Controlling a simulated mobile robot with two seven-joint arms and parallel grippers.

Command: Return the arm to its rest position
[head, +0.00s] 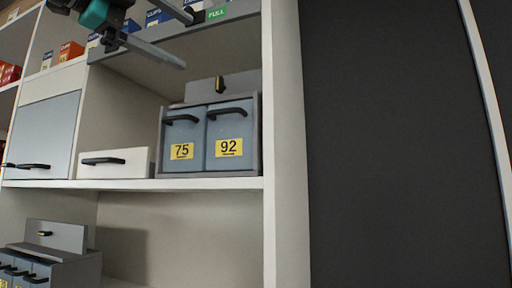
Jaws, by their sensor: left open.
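My left gripper (190,42) shows at the top of the head view, left of centre. Its two grey fingers point right and are spread wide apart, with nothing between them. A teal and dark part of my left arm (97,14) shows behind the fingers and is cut off by the top edge. The gripper is in front of the upper shelf, above the grey bins. My right gripper is not in view.
A shelf unit (285,150) fills the left half. Its middle shelf holds two grey bins marked 75 (182,135) and 92 (230,130), and a white drawer (115,162). Small boxes (70,50) stand on the upper shelf. A dark panel (400,150) stands at right.

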